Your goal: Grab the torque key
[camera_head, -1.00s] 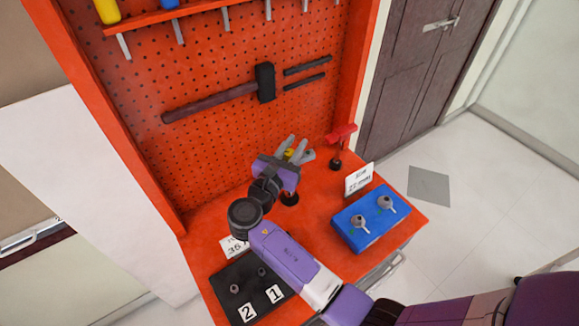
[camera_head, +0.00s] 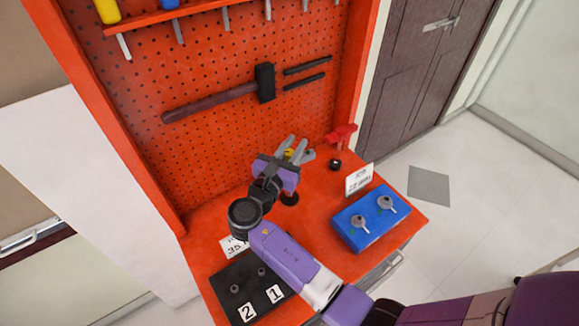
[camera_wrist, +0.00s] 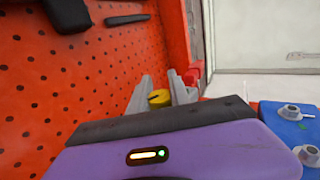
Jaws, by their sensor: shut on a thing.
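My gripper (camera_head: 297,149) is over the back of the red bench, its two grey fingers shut on a yellow piece, which I take to be the torque key (camera_head: 289,152). In the wrist view the yellow piece (camera_wrist: 159,97) sits between the fingers (camera_wrist: 160,92). Most of the key is hidden behind the fingers and the wrist. A black round holder (camera_head: 289,198) shows just below my gripper. A second, red-handled tool (camera_head: 341,134) is at the right, above another black holder (camera_head: 335,164).
A blue block (camera_head: 372,219) with two bolts and a white sign (camera_head: 359,180) stand at the bench's right. A black plate (camera_head: 247,287) marked 1 and 2 is at front left. A pegboard (camera_head: 200,150) with a hammer (camera_head: 218,101) rises behind.

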